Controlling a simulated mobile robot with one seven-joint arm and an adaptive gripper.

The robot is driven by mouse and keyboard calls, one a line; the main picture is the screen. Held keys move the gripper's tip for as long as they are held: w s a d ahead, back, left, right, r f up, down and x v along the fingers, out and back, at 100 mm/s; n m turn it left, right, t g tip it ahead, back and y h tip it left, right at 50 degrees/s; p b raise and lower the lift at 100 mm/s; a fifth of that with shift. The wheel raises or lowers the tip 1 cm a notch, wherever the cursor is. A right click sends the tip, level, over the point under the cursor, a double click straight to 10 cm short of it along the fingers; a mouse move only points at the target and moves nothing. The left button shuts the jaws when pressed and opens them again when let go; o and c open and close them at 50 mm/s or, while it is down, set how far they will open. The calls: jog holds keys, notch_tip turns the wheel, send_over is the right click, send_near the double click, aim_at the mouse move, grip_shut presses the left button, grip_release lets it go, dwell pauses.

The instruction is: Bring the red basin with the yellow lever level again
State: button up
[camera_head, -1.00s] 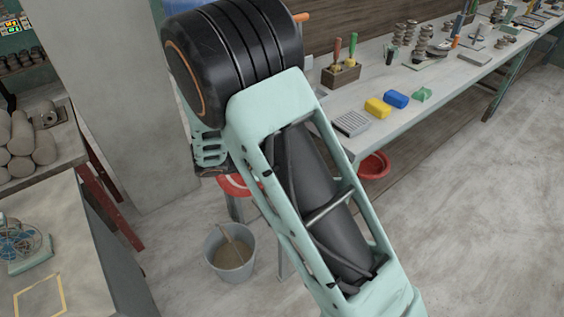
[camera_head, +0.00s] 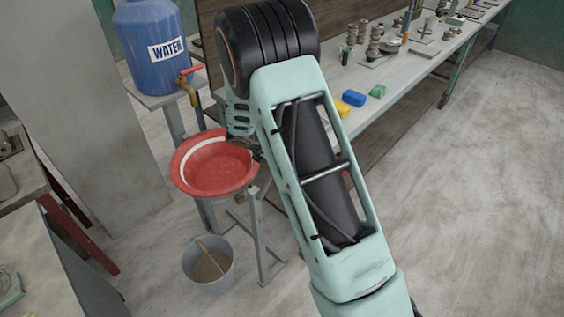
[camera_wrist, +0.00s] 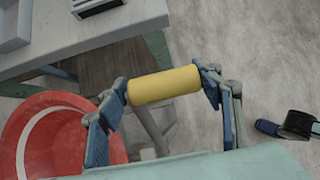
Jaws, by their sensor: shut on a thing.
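The red basin (camera_head: 215,168) sits on a grey stand beside the workbench in the head view, with a pale band across its inside. Whether it is level I cannot tell exactly. In the wrist view the basin (camera_wrist: 58,125) is at the lower left, partly cut off. The yellow lever (camera_wrist: 165,85) is a thick cylinder lying across my gripper (camera_wrist: 164,90), whose blue-padded fingers are shut on its two ends. In the head view my arm hides the lever and most of my gripper.
A blue water container (camera_head: 150,45) with a red-handled tap (camera_head: 190,85) stands behind the basin. A grey bucket (camera_head: 208,268) is on the floor below. The workbench (camera_head: 400,85) carries blocks and tools. Open floor (camera_head: 470,200) lies to the right.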

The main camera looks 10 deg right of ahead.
jog(key=shift+s+d+f, duration=0.1)
jog(key=shift+d+f, duration=0.15)
jog(key=shift+d, duration=0.3)
jog(key=shift+d+f, duration=0.2)
jog(key=shift+d, duration=0.3)
jog(key=o, duration=1.5)
jog(key=shift+d, duration=0.1)
jog(key=shift+o, duration=0.2)
jog(key=shift+w+a+r, duration=0.1)
jog(key=shift+w+a, duration=0.1)
jog(key=shift+a, duration=0.2)
jog(key=shift+s+a+r, duration=0.1)
jog(key=shift+a+r, duration=0.2)
jog(key=shift+r, duration=0.1)
jog(key=v, duration=1.1)
